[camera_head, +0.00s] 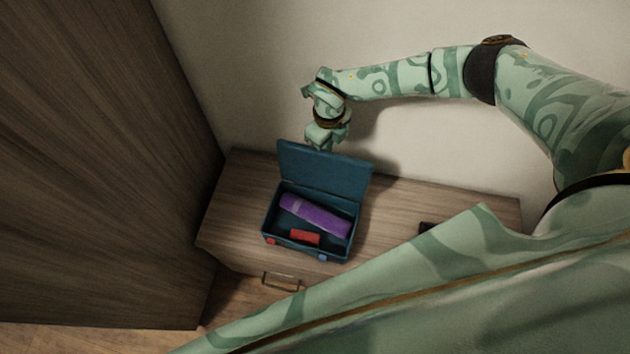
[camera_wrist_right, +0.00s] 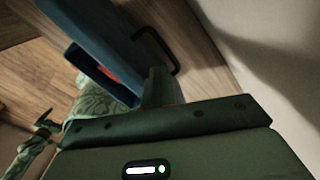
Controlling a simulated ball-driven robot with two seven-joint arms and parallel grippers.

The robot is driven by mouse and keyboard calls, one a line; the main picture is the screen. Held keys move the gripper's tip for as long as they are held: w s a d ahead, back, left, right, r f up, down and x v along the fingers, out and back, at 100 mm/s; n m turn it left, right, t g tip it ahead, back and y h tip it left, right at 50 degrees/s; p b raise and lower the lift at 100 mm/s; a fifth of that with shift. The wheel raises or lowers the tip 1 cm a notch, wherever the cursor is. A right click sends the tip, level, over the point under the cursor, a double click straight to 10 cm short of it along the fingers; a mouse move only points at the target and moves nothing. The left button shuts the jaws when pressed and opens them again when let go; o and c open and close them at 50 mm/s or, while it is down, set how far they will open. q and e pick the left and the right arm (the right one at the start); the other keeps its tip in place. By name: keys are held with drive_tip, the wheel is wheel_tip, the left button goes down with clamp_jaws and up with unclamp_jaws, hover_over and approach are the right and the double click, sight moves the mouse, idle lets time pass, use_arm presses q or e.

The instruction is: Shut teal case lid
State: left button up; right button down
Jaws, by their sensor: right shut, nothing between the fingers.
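The teal case (camera_head: 349,238) stands on the wooden cabinet top with its lid (camera_head: 325,170) raised, standing up along its back edge. The lid also shows in the right wrist view (camera_wrist_right: 103,28), with a dark handle on it. A purple cylinder (camera_head: 315,215) and a red block (camera_head: 305,237) lie inside the case. My right gripper (camera_head: 322,145) is shut and empty just behind the lid's top edge, near its middle. Its shut fingers (camera_wrist_right: 157,75) show close to the handle in the right wrist view; contact cannot be told.
The wooden cabinet top (camera_head: 400,205) is bare to the right of the case, with a small dark object (camera_head: 428,226) farther right. A tall wooden panel (camera_head: 110,160) rises at the left. A pale wall (camera_head: 240,80) stands behind. My own body covers the lower right.

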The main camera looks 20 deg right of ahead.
drive_tip(key=s+a+p, duration=0.2)
drive_tip(key=s, duration=0.1)
drive_tip(key=shift+s+a+f+p, duration=0.15)
drive_tip(key=shift+a+p, duration=0.25)
use_arm(q)
wheel_tip(320, 180, up, 9)
drive_tip(key=w+p, duration=0.2)
drive_tip(key=p, duration=0.4)
drive_tip(key=shift+w+r+t+p, duration=0.2)
drive_tip(key=shift+w+t+p, duration=0.15)
drive_tip(key=shift+w+t, duration=0.05)
use_arm(e)
wheel_tip(320, 180, up, 8)
idle(0.9)
